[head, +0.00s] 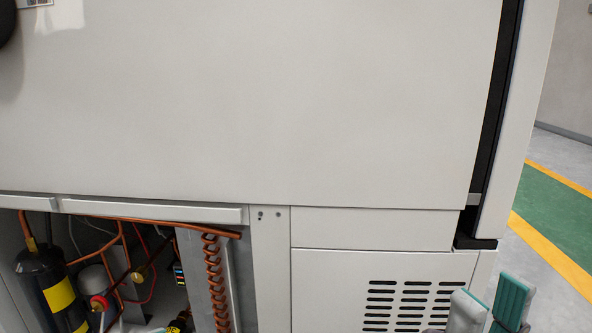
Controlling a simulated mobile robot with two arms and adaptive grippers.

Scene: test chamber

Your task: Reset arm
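My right gripper (490,303) shows at the bottom right edge, in front of the lower right corner of a large white chamber cabinet (250,110). Its two grey fingertips with teal edges stand apart, with a gap between them and nothing seen held there. The rest of the gripper and its arm are cut off by the frame's lower edge. My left gripper is not in view.
An open machine bay at the lower left shows a black cylinder (48,285) with a yellow band and copper pipes (215,280). A vented panel (385,285) is beside it. Green floor with yellow lines (560,215) lies clear at right.

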